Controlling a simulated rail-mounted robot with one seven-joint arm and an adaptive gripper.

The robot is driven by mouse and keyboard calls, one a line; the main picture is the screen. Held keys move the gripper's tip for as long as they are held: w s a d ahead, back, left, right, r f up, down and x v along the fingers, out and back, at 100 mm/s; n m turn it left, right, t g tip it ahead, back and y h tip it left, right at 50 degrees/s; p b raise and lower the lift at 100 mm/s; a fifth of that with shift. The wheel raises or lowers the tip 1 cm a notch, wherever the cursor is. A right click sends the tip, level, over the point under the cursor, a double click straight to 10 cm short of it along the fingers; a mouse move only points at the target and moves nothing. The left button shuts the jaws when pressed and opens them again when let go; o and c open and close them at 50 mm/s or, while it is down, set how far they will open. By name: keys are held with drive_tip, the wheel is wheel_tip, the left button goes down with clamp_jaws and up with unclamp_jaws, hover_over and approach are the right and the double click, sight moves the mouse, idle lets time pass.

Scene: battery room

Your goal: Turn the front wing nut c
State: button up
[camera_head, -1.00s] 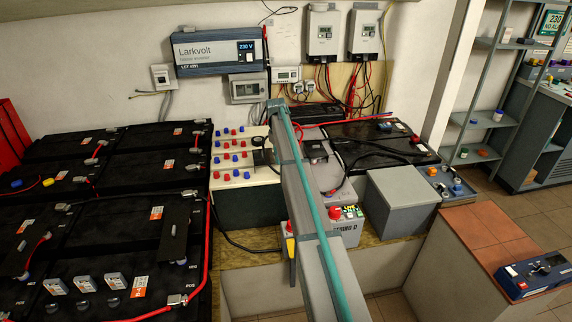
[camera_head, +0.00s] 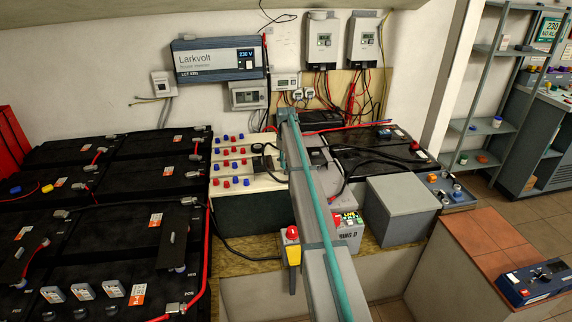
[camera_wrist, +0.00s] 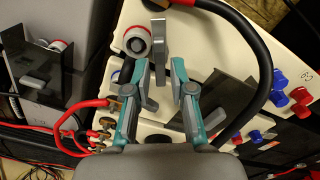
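My gripper (camera_wrist: 163,80) is open in the wrist view, with a gap between its two teal-and-grey fingers. It is over a cream-topped battery (camera_wrist: 112,75). A grey upright bar (camera_wrist: 160,48) stands just beyond the fingertips, beside a white round post with a reddish ring (camera_wrist: 137,41). I cannot tell whether the fingers touch the bar. Small brass fittings (camera_wrist: 105,122) with red leads lie left of the left finger; I cannot tell which part is wing nut c. In the head view my arm hides the gripper's fingers. The cream-topped battery (camera_head: 232,168) shows left of my arm.
A thick black cable (camera_wrist: 265,60) arcs right of the fingers, near red caps (camera_wrist: 301,95) and blue caps (camera_wrist: 280,80). Black batteries (camera_head: 130,230) fill the left side.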

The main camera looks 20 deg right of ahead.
drive_tip(key=shift+f, duration=0.7)
clamp_jaws()
drive_tip(key=shift+n, duration=0.5)
drive_tip(key=n, duration=0.5)
drive_tip(key=shift+n, duration=0.3)
drive_tip(key=n, duration=0.5)
drive_tip(key=shift+n+p, duration=0.3)
drive_tip(key=shift+n, duration=0.1)
